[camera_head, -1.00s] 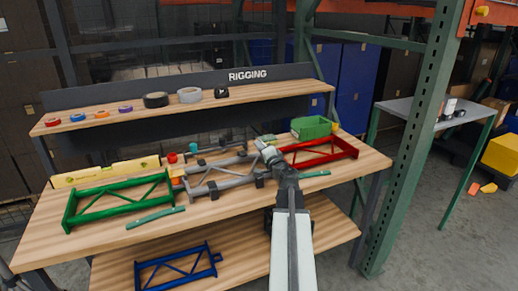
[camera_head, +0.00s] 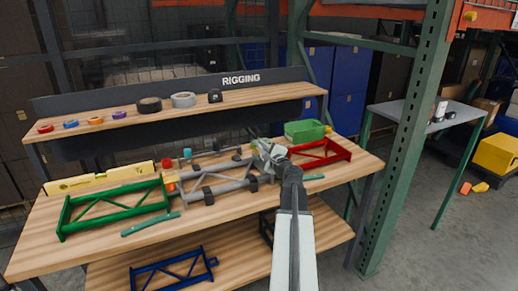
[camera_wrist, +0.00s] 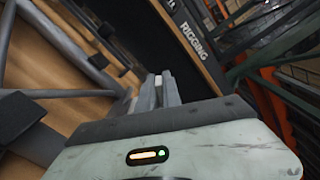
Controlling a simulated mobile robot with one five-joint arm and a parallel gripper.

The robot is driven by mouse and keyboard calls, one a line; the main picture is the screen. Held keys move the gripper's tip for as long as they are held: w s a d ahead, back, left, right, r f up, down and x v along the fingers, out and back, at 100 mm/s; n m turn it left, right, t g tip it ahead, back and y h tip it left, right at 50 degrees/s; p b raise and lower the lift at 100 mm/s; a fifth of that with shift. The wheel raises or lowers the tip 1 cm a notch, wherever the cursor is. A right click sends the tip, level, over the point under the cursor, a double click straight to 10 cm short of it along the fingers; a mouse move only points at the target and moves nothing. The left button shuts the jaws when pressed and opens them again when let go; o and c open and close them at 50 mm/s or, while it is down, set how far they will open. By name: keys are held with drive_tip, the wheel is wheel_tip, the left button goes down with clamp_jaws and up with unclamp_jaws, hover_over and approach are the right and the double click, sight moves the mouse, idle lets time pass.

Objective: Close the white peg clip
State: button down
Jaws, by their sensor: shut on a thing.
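My gripper (camera_head: 252,133) reaches over the right half of the workbench, at the right end of the grey frame (camera_head: 222,183). In the wrist view its two fingers (camera_wrist: 158,84) are close together, nearly parallel. A small whitish piece, seemingly the white peg clip (camera_wrist: 158,82), shows between the fingertips, and the jaws are shut on it. Most of the clip is hidden by the fingers, so I cannot tell its shape. In the head view the clip is too small or hidden to make out.
A green bin (camera_head: 304,131) and a red frame (camera_head: 322,153) lie right of my gripper. A green frame (camera_head: 115,207) and a yellow level (camera_head: 98,178) lie left. Behind is a raised shelf (camera_head: 185,112) with tape rolls. A green rack post (camera_head: 408,150) stands right.

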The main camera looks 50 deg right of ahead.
drive_tip(key=m, duration=0.2)
drive_tip(key=d+m, duration=0.1)
drive_tip(key=s+d+f+m, duration=0.1)
drive_tip(key=m, duration=0.1)
drive_tip(key=shift+d+m+b, duration=0.2)
drive_tip(key=shift+m+b, duration=0.1)
drive_tip(key=shift+b, duration=0.1)
drive_tip(key=m, duration=0.1)
drive_tip(key=d+f+m+b, duration=0.1)
drive_tip(key=m, duration=0.3)
drive_tip(key=shift+s+d+f, duration=0.25)
drive_tip(key=shift+s+d, duration=0.1)
drive_tip(key=shift+m+b, duration=0.3)
drive_tip(key=c, duration=1.5)
unclamp_jaws()
drive_tip(key=v, duration=0.7)
drive_tip(key=shift+s+a, duration=0.1)
drive_tip(key=shift+s, duration=0.25)
drive_tip(key=shift+r, duration=0.1)
